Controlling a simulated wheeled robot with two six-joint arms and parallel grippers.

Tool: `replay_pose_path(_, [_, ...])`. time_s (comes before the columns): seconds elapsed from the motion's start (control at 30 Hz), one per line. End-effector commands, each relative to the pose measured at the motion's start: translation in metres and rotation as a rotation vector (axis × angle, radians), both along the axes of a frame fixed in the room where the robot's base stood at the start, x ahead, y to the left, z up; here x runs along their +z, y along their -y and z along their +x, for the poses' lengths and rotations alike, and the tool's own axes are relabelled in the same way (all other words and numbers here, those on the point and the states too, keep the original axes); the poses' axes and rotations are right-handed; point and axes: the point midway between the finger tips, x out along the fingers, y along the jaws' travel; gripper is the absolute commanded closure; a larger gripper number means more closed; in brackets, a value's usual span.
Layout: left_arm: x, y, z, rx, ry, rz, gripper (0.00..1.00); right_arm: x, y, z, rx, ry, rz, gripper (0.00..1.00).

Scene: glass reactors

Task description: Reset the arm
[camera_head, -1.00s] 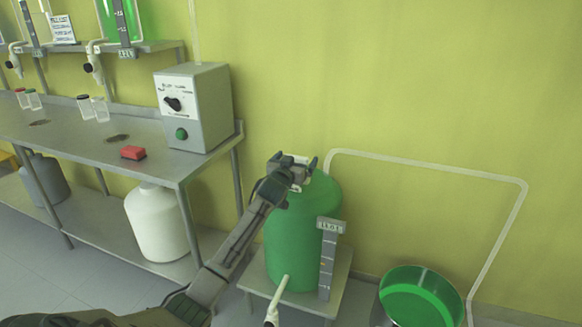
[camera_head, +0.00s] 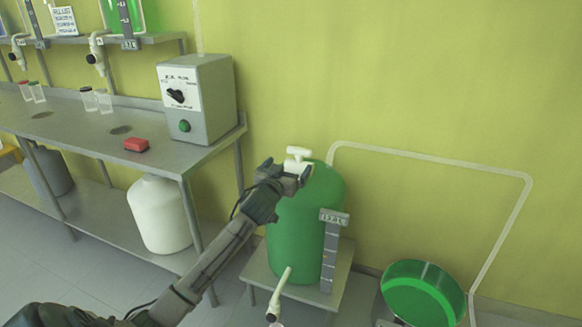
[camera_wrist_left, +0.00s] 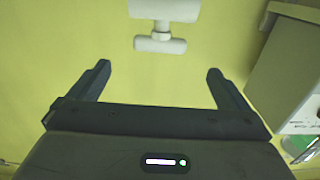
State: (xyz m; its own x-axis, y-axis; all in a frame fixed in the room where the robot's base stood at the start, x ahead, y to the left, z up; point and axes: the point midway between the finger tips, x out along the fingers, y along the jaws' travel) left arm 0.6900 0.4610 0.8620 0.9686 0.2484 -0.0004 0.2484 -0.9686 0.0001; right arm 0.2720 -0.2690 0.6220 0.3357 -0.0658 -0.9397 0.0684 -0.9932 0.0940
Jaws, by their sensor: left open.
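My left gripper (camera_head: 287,171) is open and empty in front of the top of the green tank (camera_head: 306,215). In the head view a white T-shaped valve handle (camera_head: 298,154) shows just above and behind its fingers. In the left wrist view the two fingers (camera_wrist_left: 160,80) are spread wide. The white handle (camera_wrist_left: 160,44) lies beyond the fingertips, apart from them. My right gripper is not in view.
A steel table (camera_head: 85,130) on the left bears a grey control box (camera_head: 197,98), a red block (camera_head: 136,144) and several small jars. A white jug (camera_head: 160,214) stands on its lower shelf. A round green vessel (camera_head: 420,292) and a pale pipe (camera_head: 430,159) are at right.

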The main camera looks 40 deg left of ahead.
Motion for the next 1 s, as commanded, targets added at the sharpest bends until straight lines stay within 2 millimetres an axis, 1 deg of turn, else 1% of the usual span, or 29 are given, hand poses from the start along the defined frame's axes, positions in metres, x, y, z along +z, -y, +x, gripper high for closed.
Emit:
replay_pose_path(0.27, [-0.002, 0.001, -0.001, 0.0, -0.005, -0.001, 0.02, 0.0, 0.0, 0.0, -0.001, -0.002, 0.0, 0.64])
replay_pose_path(0.37, [-0.021, 0.01, -0.011, 0.001, -0.049, -0.005, 0.02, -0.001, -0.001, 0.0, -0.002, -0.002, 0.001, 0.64])
replay_pose_path(0.47, [-0.06, 0.031, -0.037, 0.004, -0.156, -0.008, 0.02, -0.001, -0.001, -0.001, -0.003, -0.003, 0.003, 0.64])
replay_pose_path(0.5, [-0.081, 0.041, -0.053, 0.003, -0.215, -0.011, 0.02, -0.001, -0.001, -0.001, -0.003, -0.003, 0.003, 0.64])
replay_pose_path(0.57, [-0.112, 0.059, -0.081, 0.0, -0.315, -0.013, 0.02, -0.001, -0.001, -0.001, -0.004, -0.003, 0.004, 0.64])
replay_pose_path(0.6, [-0.132, 0.07, -0.102, -0.003, -0.385, -0.013, 0.02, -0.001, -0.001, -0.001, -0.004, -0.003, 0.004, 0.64])
replay_pose_path(0.67, [-0.159, 0.088, -0.136, -0.013, -0.492, -0.015, 0.02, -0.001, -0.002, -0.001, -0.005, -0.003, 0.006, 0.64])
replay_pose_path(0.7, [-0.174, 0.099, -0.16, -0.023, -0.562, -0.015, 0.02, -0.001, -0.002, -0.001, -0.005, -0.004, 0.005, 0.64])
replay_pose_path(0.73, [-0.185, 0.107, -0.178, -0.03, -0.614, -0.015, 0.02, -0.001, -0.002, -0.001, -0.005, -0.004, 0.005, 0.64])
replay_pose_path(0.77, [-0.194, 0.114, -0.196, -0.039, -0.665, -0.016, 0.02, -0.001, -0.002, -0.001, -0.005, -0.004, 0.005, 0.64])
replay_pose_path(0.8, [-0.205, 0.124, -0.218, -0.051, -0.726, -0.017, 0.02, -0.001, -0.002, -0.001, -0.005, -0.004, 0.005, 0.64])
replay_pose_path(0.9, [-0.221, 0.141, -0.264, -0.08, -0.849, -0.017, 0.02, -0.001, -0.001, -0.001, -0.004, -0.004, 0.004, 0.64])
replay_pose_path(1.0, [-0.231, 0.154, -0.3, -0.107, -0.944, -0.019, 0.02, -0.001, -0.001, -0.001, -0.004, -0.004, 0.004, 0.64])
